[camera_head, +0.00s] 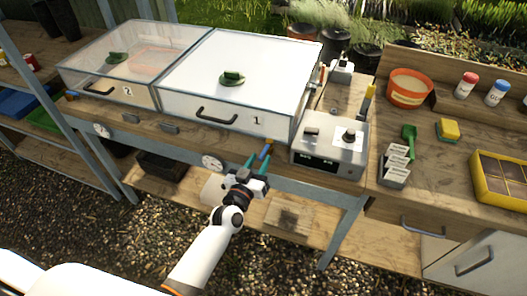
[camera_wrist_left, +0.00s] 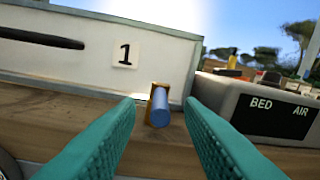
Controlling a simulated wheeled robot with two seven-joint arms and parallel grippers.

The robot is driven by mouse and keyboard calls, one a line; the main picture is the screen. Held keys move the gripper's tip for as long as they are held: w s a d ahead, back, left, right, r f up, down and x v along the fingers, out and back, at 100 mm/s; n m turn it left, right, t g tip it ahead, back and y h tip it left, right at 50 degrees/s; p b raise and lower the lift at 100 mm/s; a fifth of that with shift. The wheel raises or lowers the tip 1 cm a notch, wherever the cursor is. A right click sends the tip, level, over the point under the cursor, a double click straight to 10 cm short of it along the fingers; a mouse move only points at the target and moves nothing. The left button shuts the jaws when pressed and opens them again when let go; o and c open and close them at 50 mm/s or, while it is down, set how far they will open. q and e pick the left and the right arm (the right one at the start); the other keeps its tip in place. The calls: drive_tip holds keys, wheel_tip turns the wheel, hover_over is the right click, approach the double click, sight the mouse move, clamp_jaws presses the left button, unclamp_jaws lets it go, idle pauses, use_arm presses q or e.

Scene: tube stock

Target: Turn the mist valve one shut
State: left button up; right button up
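A blue valve lever (camera_wrist_left: 159,108) with a brass-coloured mount sits on the wooden front rail just below the white propagator box marked 1 (camera_wrist_left: 100,55). In the wrist view it points out towards my camera. In the head view the lever (camera_head: 266,151) shows small, between the green fingers. My left gripper (camera_head: 258,161) is open in front of the rail. In the left wrist view its fingers (camera_wrist_left: 160,105) stand either side of the lever, with gaps on both sides, and appear not to touch it. My right gripper is not in view.
A grey control unit (camera_head: 330,150) marked BED and AIR stands close right of the lever. A clear-lidded box 2 (camera_head: 105,92) is to the left, with another small blue lever (camera_head: 73,95) below it. A round dial (camera_head: 212,163) hangs on the rail left of my gripper.

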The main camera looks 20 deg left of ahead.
sight(268, 145)
use_arm(q)
drive_tip(key=shift+w+d, duration=0.2)
drive_tip(key=shift+w, duration=1.7)
clamp_jaws()
